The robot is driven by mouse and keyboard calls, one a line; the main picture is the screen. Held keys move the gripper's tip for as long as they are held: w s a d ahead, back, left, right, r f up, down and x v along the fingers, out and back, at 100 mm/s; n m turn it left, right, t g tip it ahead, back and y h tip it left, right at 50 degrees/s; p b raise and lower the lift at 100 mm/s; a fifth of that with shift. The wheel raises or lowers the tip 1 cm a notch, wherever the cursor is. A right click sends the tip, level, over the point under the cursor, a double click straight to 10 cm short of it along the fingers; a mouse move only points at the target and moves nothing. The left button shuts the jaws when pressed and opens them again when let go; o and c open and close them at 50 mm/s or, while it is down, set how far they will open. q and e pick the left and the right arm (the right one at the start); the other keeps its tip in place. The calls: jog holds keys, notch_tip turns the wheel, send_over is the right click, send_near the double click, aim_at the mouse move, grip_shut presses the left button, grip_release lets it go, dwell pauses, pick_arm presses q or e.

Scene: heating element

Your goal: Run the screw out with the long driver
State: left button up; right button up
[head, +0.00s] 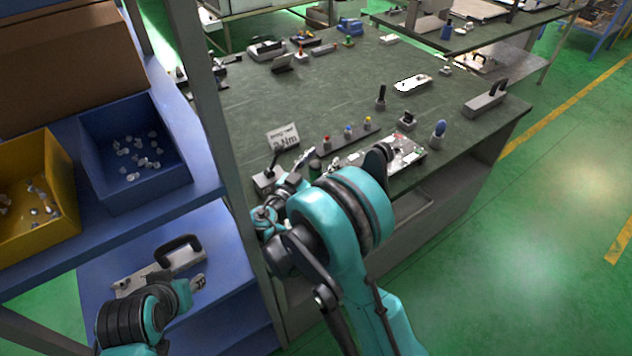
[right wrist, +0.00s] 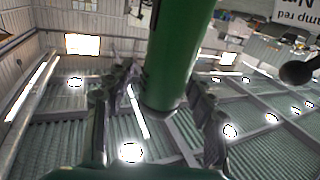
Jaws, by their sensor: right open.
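A dark green cylindrical handle, probably the long driver's (right wrist: 176,55), stands between the fingers of my right gripper (right wrist: 160,88) in the right wrist view. The fingers are open, with gaps at both sides of the handle. In the head view the handle (head: 314,168) shows just beyond my right gripper (head: 303,181), partly hidden by my arm. A fixture plate with small parts (head: 408,153) lies to the right, partly behind my right arm. The screw cannot be made out. My left gripper (head: 196,283) is at lower left by a black-handled plate (head: 160,268); its opening is unclear.
A rack with red, blue and yellow tops (head: 352,137) stands behind the handle. A torque sign (head: 283,138) stands to its left. A shelf post (head: 215,110) rises left of the bench. Blue (head: 180,182) and yellow (head: 62,150) bins hold small parts. The bench middle is clear.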

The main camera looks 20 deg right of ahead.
jog(key=shift+w+d+r, duration=0.15)
jog(key=shift+w+d, duration=0.25)
jog(key=shift+d, duration=0.1)
grip_shut()
